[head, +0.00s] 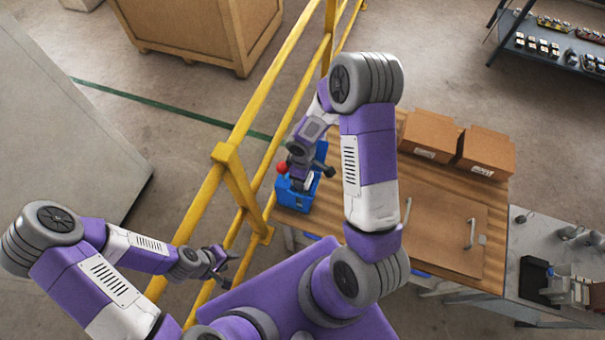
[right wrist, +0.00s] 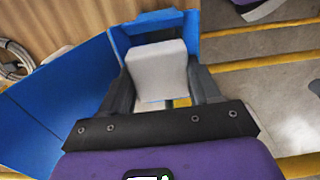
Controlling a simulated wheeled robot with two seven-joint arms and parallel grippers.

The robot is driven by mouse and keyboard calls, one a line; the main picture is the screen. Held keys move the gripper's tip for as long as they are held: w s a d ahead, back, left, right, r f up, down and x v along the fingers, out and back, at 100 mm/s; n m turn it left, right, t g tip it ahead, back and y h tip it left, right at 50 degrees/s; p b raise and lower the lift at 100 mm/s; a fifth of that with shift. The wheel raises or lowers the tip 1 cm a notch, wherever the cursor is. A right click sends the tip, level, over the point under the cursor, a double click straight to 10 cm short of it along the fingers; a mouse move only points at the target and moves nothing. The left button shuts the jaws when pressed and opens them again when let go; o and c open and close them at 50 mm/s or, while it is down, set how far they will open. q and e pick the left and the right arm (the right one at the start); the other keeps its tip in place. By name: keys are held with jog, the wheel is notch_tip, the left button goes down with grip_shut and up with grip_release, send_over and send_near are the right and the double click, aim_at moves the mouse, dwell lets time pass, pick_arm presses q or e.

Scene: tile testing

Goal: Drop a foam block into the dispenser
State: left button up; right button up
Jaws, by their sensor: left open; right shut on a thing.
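The white foam block (right wrist: 158,68) sits between the two dark fingers of my right gripper (right wrist: 160,88) in the right wrist view, and the gripper is shut on it. The blue dispenser (head: 293,200) stands at the left end of the wooden table in the head view. My right gripper (head: 304,184) is over it there. In the right wrist view the blue walls of the dispenser (right wrist: 60,105) show to the left of and beyond the block. I cannot tell how far the block is inside. My left gripper (head: 222,262) is open and empty, near the yellow railing.
A yellow railing (head: 238,178) runs along the left of the table (head: 492,275). A red ball (head: 282,168) is beside the dispenser. Two cardboard boxes (head: 431,135) (head: 487,152) stand at the table's back. A brown panel with handles (head: 440,235) lies on the table.

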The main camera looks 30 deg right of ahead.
jog(key=shift+f, duration=0.35)
jog(key=o, duration=1.1)
jog(key=shift+r, duration=0.1)
notch_tip(320, 180, up, 7)
jog(key=shift+r+p, duration=0.2)
jog(key=shift+p, duration=0.2)
